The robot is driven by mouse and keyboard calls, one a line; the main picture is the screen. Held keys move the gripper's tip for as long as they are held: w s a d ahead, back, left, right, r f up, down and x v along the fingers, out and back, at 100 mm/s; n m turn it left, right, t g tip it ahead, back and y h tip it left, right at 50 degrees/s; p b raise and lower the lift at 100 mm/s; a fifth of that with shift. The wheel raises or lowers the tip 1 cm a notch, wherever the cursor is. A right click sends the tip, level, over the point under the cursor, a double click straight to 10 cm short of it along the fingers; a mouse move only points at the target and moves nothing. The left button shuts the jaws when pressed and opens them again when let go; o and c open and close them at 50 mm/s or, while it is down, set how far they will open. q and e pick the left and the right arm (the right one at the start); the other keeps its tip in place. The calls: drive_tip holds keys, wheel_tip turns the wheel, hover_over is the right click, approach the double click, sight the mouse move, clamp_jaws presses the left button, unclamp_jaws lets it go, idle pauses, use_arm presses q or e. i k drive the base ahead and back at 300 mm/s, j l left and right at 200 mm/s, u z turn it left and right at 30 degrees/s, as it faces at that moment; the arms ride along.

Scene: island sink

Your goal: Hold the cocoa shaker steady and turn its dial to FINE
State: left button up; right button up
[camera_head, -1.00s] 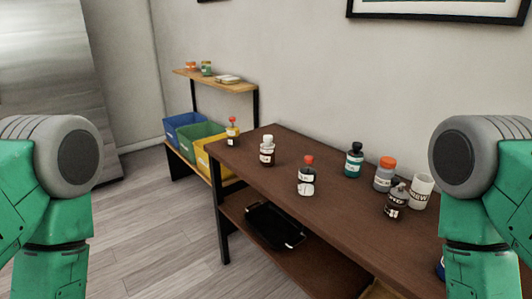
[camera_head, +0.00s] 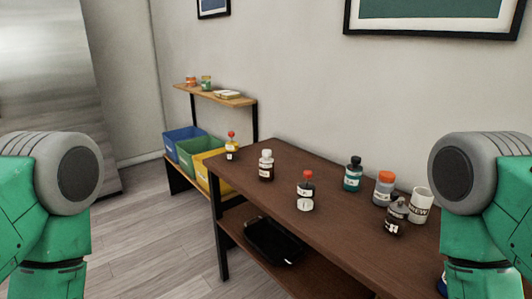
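No container in view is clearly marked as the cocoa shaker, and no dial or FINE mark can be read. A small dark brown jar with a grey domed top (camera_head: 396,216) stands upright on the right part of the brown table (camera_head: 330,227); it may be the shaker, but its label is too small to read. My green and grey arms show at the left and right edges, apart from the table items. Neither gripper is in view.
Close to the jar stand a white cup (camera_head: 420,204), an orange-capped jar (camera_head: 384,188) and a teal bottle (camera_head: 353,174). A red-capped bottle (camera_head: 306,190) and a white-capped bottle (camera_head: 266,166) stand further left. A black tray (camera_head: 272,241) lies on the lower shelf.

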sight(266, 158)
drive_tip(key=i+j+z, duration=0.2)
drive_tip(key=j, duration=0.15)
drive_tip(key=i+j+z, duration=0.15)
drive_tip(key=j, duration=0.25)
drive_tip(key=i+j+z, duration=0.2)
drive_tip(key=j, duration=0.25)
drive_tip(key=j+z, duration=0.2)
drive_tip(key=j, duration=0.2)
drive_tip(key=i, duration=0.05)
